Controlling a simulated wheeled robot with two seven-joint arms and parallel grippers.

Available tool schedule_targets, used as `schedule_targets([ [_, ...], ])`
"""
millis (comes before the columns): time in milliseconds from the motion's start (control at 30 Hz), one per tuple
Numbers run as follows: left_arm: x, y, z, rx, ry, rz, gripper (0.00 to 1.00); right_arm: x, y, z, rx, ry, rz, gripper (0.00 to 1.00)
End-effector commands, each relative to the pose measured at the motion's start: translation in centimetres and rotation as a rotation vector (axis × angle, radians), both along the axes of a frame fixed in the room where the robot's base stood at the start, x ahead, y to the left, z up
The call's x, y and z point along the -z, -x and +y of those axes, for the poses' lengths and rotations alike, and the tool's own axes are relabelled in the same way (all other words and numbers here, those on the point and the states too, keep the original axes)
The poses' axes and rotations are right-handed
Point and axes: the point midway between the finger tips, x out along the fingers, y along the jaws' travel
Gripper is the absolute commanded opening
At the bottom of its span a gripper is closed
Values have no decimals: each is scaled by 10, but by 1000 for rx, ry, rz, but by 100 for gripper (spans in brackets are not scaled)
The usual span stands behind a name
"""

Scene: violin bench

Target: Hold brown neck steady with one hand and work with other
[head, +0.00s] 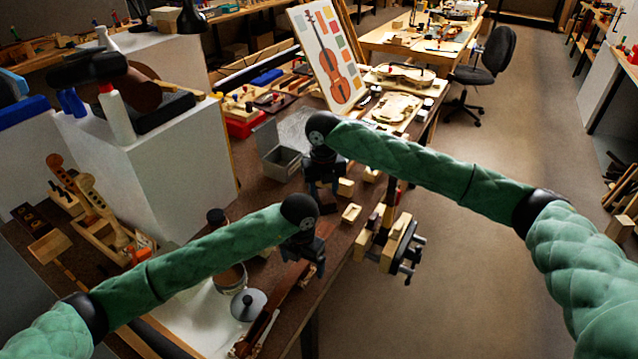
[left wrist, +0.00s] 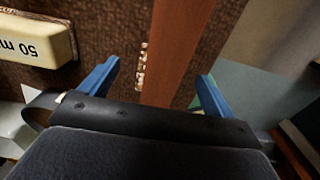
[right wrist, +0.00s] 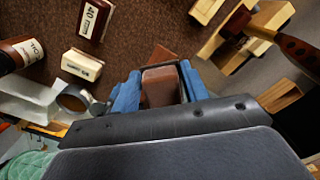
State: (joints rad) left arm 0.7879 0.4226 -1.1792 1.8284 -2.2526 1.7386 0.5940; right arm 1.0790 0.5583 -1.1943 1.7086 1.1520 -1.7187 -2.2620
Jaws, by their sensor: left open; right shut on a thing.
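The brown neck (left wrist: 180,45) is a long reddish-brown strip on the bench in the left wrist view. In the head view a long brown wooden piece (head: 262,327) lies along the bench's front edge below my left gripper (head: 304,263). My left gripper is open, its blue fingers (left wrist: 160,72) on either side of the strip. My right gripper (head: 323,188) is over the bench farther back. In the right wrist view it is shut on a brown wooden block (right wrist: 160,86). I cannot tell whether this block is part of the neck.
A labelled cream block (left wrist: 38,38) lies left of the neck. A small block marked 40 (right wrist: 95,18), another block (right wrist: 82,65) and a brown bottle (right wrist: 20,54) lie near the right gripper. A wooden vise (head: 385,240) juts from the bench's front edge. A metal bin (head: 282,160) stands behind.

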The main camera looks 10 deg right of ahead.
Motion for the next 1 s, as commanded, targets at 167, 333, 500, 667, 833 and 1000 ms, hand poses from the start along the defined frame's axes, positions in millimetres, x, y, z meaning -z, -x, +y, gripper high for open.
schedule_targets([
  [167, 0, 0, 0, 0, 0, 0, 89, 7, 0, 0, 0, 0, 1, 19],
  [333, 0, 0, 0, 0, 0, 0, 89, 20, 0, 0, 1, 1, 1, 19],
  [500, 0, 0, 0, 0, 0, 0, 89, 36, 0, 0, 1, 0, 1, 19],
  [667, 0, 0, 0, 0, 0, 0, 89, 49, -1, 0, 2, 0, 0, 19],
  [833, 0, 0, 0, 0, 0, 0, 89, 58, -1, -1, 2, 0, -1, 19],
  [1000, 0, 0, 0, 0, 0, 0, 89, 59, -1, -1, 2, 0, -1, 19],
])
